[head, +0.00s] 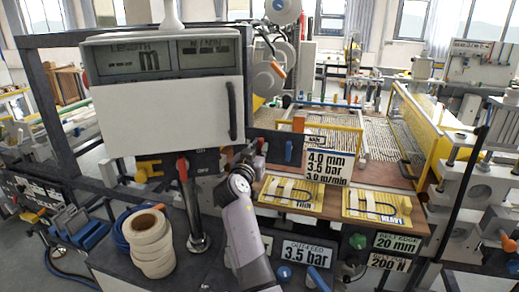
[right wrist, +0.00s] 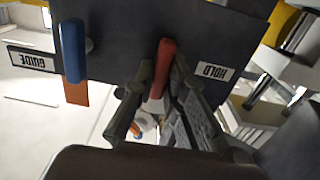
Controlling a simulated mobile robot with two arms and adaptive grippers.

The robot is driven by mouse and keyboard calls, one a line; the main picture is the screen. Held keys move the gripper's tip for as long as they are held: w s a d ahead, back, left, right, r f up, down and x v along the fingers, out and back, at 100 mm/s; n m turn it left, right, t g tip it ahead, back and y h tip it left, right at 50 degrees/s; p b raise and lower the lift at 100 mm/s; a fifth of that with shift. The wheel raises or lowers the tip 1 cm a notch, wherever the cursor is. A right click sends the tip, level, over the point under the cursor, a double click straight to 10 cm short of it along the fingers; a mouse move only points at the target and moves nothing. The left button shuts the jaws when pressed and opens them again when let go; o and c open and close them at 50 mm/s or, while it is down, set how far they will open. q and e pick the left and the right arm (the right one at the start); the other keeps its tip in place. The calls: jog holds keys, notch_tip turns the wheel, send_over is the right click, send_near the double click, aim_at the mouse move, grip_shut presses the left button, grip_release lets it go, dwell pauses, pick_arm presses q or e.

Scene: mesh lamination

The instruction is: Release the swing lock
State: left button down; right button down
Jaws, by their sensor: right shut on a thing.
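My right gripper (head: 250,153) reaches a dark panel just right of the white cabinet in the head view. In the right wrist view my gripper (right wrist: 163,75) is shut on a red lever (right wrist: 164,58) between its fingers, beside a label reading HOLD (right wrist: 214,72). No label naming a swing lock is readable. A second red-topped lever (head: 183,166) stands under the cabinet by a metal post (head: 195,215); my gripper is apart from it. My left gripper is not in view.
A blue lever (right wrist: 72,50) with a GUIDE label (right wrist: 32,59) is on the same panel. The white cabinet (head: 170,118) overhangs at left. White rolls (head: 152,245) stand below it. Yellow plates (head: 290,194) lie on the brown ledge at right.

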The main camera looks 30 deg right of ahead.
jog(key=shift+n, duration=0.3)
jog(key=n, duration=0.3)
jog(key=shift+a+b, duration=0.1)
jog(key=shift+b, duration=0.2)
jog(key=n, duration=0.4)
jog(key=shift+w+p, duration=0.15)
jog(key=shift+p, duration=0.2)
jog(key=shift+w+a+f+n+p, duration=0.1)
jog(key=shift+n+p, duration=1)
jog(key=shift+n, duration=1.45)
jog(key=shift+a+f+n+p, duration=0.1)
jog(key=shift+n+p, duration=0.95)
jog(key=shift+n, duration=1.5)
jog(key=shift+f, duration=0.1)
